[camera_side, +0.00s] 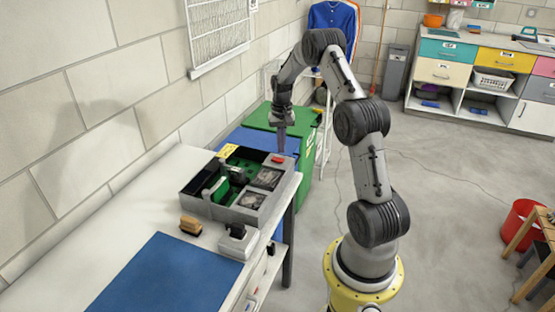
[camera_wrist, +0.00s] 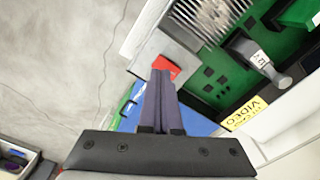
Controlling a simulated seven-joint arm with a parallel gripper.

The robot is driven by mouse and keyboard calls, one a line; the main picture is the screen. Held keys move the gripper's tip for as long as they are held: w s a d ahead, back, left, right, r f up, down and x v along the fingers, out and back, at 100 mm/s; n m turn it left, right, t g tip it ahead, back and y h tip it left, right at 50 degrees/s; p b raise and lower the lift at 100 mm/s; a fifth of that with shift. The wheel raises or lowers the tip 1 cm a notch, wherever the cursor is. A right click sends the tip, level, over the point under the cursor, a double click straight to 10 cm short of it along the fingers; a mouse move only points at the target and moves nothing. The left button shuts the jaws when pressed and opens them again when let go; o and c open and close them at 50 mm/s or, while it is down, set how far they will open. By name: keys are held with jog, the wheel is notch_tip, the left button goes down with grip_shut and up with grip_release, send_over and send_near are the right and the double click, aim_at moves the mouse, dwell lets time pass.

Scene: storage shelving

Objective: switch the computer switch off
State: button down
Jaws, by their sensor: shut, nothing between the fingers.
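The computer is an open grey case (camera_side: 240,214) with a green board inside, lying on the white table. Its red switch (camera_side: 278,159) sits at the case's far right corner. The switch also shows in the wrist view (camera_wrist: 168,66), partly hidden by my fingertips. My gripper (camera_side: 281,150) is shut and empty, pointing down at the red switch from above. In the wrist view my gripper (camera_wrist: 161,76) has its tips right at the switch's edge. I cannot tell whether they touch it, nor which way the switch is tipped.
A yellow label (camera_side: 228,150) is on the case's back edge. A brown-topped block (camera_side: 190,225) and a white-grey box (camera_side: 238,242) stand in front of the case. A blue mat (camera_side: 165,277) covers the table's near part. A green bin (camera_side: 304,158) stands behind the table.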

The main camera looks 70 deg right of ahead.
aim_at(281, 160)
jog(key=shift+r, duration=1.9)
